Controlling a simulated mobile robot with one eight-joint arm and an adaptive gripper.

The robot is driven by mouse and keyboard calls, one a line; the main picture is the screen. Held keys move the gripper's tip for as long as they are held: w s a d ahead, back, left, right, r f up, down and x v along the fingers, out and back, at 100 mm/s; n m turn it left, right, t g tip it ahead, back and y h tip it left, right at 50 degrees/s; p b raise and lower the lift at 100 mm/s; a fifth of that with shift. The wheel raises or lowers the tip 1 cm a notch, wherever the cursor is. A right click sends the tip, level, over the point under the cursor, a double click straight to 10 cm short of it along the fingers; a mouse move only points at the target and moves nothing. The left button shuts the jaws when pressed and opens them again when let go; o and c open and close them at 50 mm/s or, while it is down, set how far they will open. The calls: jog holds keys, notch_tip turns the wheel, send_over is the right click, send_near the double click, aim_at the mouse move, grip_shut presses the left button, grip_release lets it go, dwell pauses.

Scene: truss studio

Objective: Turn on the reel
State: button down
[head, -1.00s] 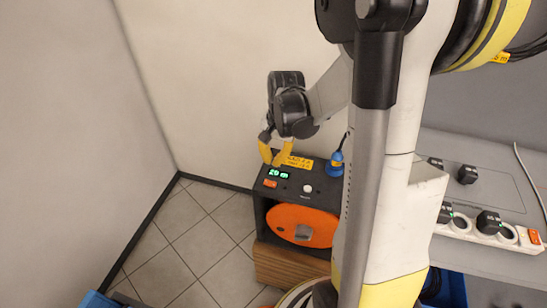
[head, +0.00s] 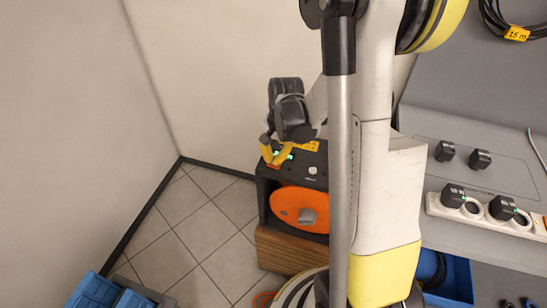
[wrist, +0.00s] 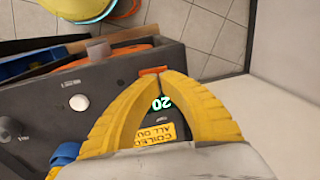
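The reel is a dark box (head: 264,205) with an orange drum (head: 290,204) on its front. Its top panel (wrist: 110,85) carries a small orange switch (wrist: 150,71), a lit green display (wrist: 161,103) reading 20, a white round button (wrist: 79,103) and a yellow label (wrist: 155,134). My gripper (wrist: 160,70) has its yellow fingertips together, empty, right beside the orange switch. I cannot tell whether they touch it. In the head view my gripper (head: 273,161) is low over the panel's left part and partly covers the display.
The reel stands on a wooden block (head: 285,248) against the wall. At right, a grey bench holds a white power strip (head: 478,216) with black plugs. Blue crates (head: 100,292) stand on the floor at lower left. The tiled floor (head: 195,225) between is clear.

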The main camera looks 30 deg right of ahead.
jog(key=shift+w+a+f+b, duration=0.1)
jog(key=shift+w+f+b, duration=0.05)
jog(key=shift+f+b, duration=0.35)
jog(key=shift+g+h, duration=0.3)
jog(key=shift+g, duration=0.2)
jog(key=shift+r, duration=0.1)
jog(key=shift+s+d+r, duration=0.1)
jog(key=shift+s+d, duration=0.4)
jog(key=shift+s, duration=0.15)
jog(key=shift+r+p, duration=0.55)
jog(key=shift+p, duration=0.1)
notch_tip(320, 180, up, 13)
jog(key=s+p, duration=0.1)
jog(key=p, duration=0.5)
jog(key=shift+d, duration=0.4)
